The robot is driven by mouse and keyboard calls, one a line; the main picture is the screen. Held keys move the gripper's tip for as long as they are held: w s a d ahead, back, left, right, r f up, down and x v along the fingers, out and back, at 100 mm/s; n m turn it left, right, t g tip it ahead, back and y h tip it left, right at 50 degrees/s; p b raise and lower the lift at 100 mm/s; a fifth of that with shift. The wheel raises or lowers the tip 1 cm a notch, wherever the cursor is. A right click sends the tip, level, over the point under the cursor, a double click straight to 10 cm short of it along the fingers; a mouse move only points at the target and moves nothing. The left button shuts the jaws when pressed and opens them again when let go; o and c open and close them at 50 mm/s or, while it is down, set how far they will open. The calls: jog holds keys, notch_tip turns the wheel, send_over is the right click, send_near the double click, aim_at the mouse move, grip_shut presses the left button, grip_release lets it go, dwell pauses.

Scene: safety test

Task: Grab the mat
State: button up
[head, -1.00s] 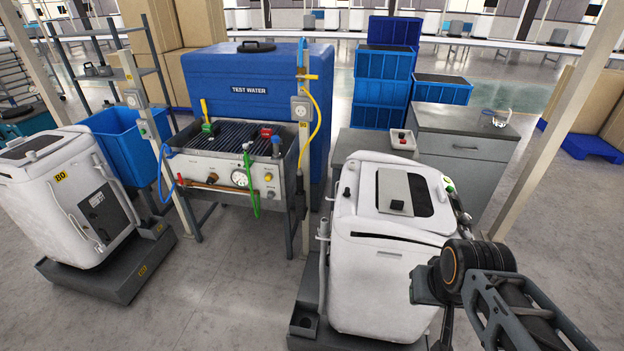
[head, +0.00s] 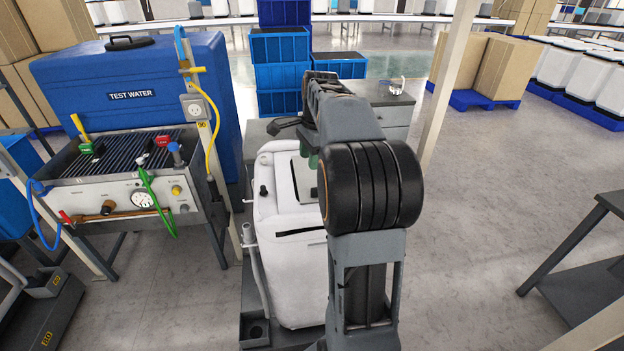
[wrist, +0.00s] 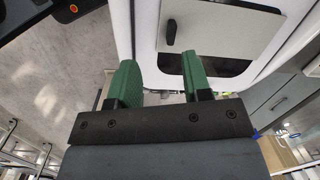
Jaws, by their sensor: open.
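A flat, light grey sheet (wrist: 220,32) with a small black grip (wrist: 171,32) lies on top of the white machine (head: 278,215). It looks like the mat. In the head view, the sheet (head: 301,176) is partly hidden by my arm. My gripper (wrist: 160,58) is open and empty, its two green fingers apart. In the wrist view, the fingers point towards the sheet, and the black grip shows past the gap, nearer the right finger. In the head view, my gripper (head: 307,155) is above the machine's top, mostly hidden behind my arm. I see no contact.
A test bench (head: 128,180) with hoses and a blue TEST WATER tank (head: 150,85) stand at the left. A pale post (head: 446,85) rises right of my arm. A grey cabinet (head: 398,118) is behind the machine. A dark table (head: 590,255) is at the right.

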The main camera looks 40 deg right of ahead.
jog(key=d+f+m, duration=0.1)
jog(key=f, duration=0.1)
jog(key=w+d+f+m, duration=0.1)
jog(key=f, duration=0.2)
jog(key=d+f+m, duration=0.1)
jog(key=d+f, duration=0.1)
jog(key=f, duration=0.1)
jog(key=shift+w+f+b, duration=0.15)
jog(key=shift+b, duration=0.25)
jog(key=shift+w+a+f, duration=0.15)
jog(key=shift+f, duration=1.4)
jog(key=shift+w+a+f, duration=0.1)
jog(key=shift+a+f, duration=0.05)
jog(key=shift+f, duration=1.35)
jog(key=shift+c, duration=0.4)
grip_shut()
